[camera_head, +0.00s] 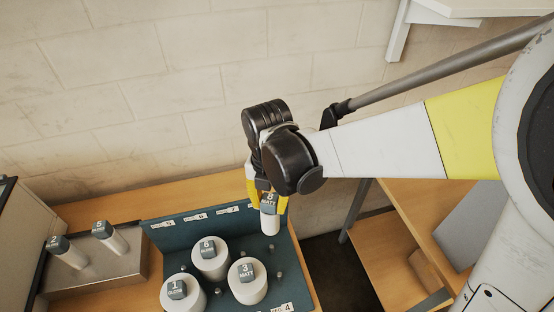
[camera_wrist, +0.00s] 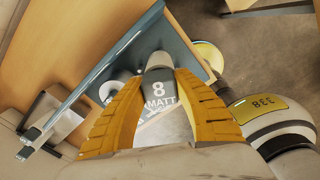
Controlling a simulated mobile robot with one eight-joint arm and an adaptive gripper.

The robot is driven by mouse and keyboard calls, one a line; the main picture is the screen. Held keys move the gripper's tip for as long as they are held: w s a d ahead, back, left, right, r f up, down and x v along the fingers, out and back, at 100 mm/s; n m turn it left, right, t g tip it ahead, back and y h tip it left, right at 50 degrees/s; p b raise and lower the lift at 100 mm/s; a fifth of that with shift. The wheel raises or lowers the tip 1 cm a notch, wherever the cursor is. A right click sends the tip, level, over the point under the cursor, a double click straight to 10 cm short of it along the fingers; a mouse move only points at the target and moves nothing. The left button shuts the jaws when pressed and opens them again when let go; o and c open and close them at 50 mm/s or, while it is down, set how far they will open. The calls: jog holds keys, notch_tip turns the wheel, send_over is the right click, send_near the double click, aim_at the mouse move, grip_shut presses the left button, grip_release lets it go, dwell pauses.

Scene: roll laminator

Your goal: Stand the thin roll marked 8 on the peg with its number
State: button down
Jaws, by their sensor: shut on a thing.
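The thin white roll marked 8 MATT (camera_head: 269,222), with a dark grey cap, is upright between the yellow fingers of my gripper (camera_head: 268,203). The wrist view shows its marked cap (camera_wrist: 158,90) between both fingers (camera_wrist: 160,98). The roll is over the back right of the teal peg board (camera_head: 180,238). I cannot tell whether its bottom touches a peg or the board. Back-edge labels for 5, 6 and 7 (camera_head: 228,210) show; no label for 8 is readable, and my gripper covers that corner. A bare peg (camera_head: 271,247) stands in front of the roll.
Thick rolls marked 1 (camera_head: 175,294), 3 (camera_head: 248,287) and one likely 6 (camera_head: 210,262) stand on the board near the held roll. A wall is behind.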

jog(key=shift+s+f, duration=0.15)
jog(key=shift+f, duration=0.3)
notch_tip(320, 180, down, 11)
jog(key=b, duration=0.9)
jog(key=shift+f, duration=0.15)
jog(key=shift+f, duration=0.1)
jog(key=shift+f+b, duration=1.5)
jog(key=shift+b, duration=0.1)
jog(key=c, duration=1)
grip_release()
jog(key=shift+r, duration=0.1)
